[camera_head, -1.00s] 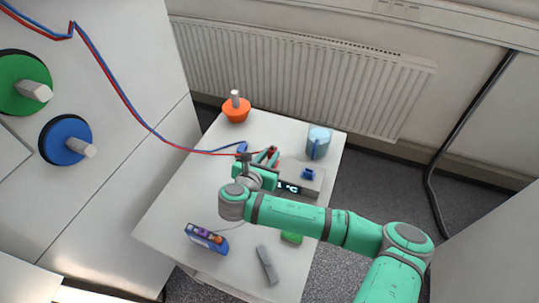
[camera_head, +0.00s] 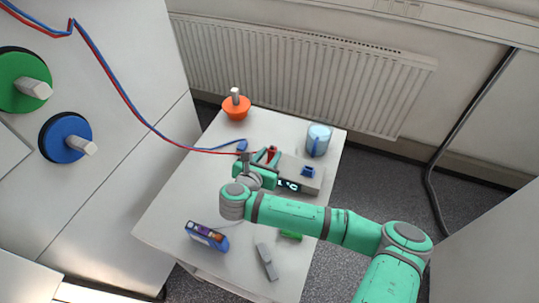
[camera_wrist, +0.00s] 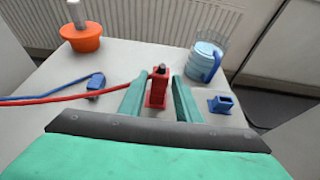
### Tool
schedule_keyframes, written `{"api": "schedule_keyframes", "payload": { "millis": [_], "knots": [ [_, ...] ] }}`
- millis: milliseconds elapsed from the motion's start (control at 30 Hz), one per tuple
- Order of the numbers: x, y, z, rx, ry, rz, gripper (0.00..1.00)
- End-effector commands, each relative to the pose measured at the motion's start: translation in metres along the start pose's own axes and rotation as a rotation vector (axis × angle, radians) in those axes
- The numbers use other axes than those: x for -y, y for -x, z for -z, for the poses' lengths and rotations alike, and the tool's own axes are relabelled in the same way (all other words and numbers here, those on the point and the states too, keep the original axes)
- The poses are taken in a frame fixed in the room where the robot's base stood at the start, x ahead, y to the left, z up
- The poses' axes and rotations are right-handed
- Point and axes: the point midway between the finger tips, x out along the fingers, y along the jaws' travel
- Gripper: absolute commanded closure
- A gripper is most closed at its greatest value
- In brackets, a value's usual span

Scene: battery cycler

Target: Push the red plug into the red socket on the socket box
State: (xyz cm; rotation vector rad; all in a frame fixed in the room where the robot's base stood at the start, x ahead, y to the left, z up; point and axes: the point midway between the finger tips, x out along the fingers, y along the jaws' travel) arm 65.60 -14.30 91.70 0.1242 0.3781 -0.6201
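The red plug (camera_wrist: 159,76) stands upright with a dark tip on top, and the red cable runs into its left side. It is lined up over the red socket (camera_wrist: 155,102) and appears to sit in it; how deep, I cannot tell. The socket box (camera_head: 312,184) is grey, with a lit display and a blue socket (camera_head: 308,171), which also shows in the wrist view (camera_wrist: 221,104). My gripper (camera_head: 267,156) is at the red socket. In the wrist view its two green fingers (camera_wrist: 159,85) stand on either side of the red plug, with gaps showing.
The blue plug (camera_wrist: 95,84) lies left on the table with its cable. An orange bowl-like object (camera_head: 236,109) and a blue-and-clear cup (camera_head: 318,141) stand behind. A blue box (camera_head: 207,238) and a grey bar (camera_head: 266,262) lie in front.

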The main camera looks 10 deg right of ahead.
Motion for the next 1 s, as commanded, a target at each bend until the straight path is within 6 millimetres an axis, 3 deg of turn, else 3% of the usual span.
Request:
{"api": "schedule_keyframes", "payload": {
  "millis": [333,467,1000],
  "knots": [
    [0.0,0.001,0.001,-0.001,0.001,0.0,0.58],
    [-0.001,0.01,0.001,-0.001,0.001,-0.003,0.58],
    [-0.001,0.098,0.001,-0.001,0.001,-0.002,0.58]
  ]
}}
